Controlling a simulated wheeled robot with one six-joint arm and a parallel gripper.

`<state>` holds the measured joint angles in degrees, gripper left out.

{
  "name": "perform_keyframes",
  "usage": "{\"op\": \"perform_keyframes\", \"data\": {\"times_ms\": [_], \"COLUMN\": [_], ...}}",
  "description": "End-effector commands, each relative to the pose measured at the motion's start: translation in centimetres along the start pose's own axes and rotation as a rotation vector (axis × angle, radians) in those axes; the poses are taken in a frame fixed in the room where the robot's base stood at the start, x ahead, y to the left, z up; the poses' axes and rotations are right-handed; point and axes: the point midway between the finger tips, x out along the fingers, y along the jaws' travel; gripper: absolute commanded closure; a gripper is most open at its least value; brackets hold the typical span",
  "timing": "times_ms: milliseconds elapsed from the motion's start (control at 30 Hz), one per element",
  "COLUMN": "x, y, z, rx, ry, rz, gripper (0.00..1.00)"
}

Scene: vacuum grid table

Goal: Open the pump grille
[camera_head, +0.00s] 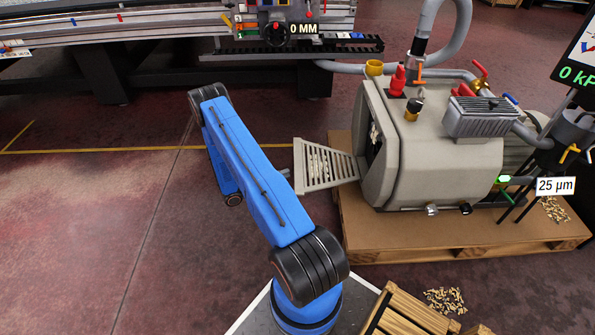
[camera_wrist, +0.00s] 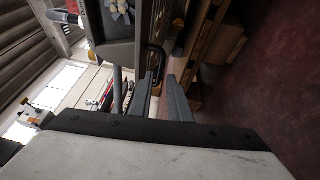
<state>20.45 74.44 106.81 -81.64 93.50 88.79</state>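The grey pump (camera_head: 440,150) stands on a wooden pallet. Its slatted grille (camera_head: 325,165) sticks out to the left from the pump's open end, swung away from the dark opening (camera_head: 375,140). In the head view my blue arm hides most of my gripper, which is near the grille's outer left edge. In the wrist view my gripper (camera_wrist: 161,88) shows two grey fingers with a gap between them. A dark loop handle (camera_wrist: 154,58) is just beyond the fingertips; I cannot tell whether they touch it. Nothing is visibly gripped.
The wooden pallet (camera_head: 450,245) reaches under the pump and to its front. A wooden crate (camera_head: 405,315) stands close to my base. A long machine table (camera_head: 150,45) runs across the back. The red floor at left is clear.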

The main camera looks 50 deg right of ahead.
Motion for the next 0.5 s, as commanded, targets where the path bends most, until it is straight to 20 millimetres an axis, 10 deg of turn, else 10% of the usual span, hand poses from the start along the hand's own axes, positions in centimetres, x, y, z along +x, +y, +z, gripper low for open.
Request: {"op": "perform_keyframes", "data": {"times_ms": [500], "x": [7.1], "y": [0.0], "z": [0.0], "rx": [-0.001], "ry": [-0.001], "rz": [0.0], "gripper": [0.83]}}
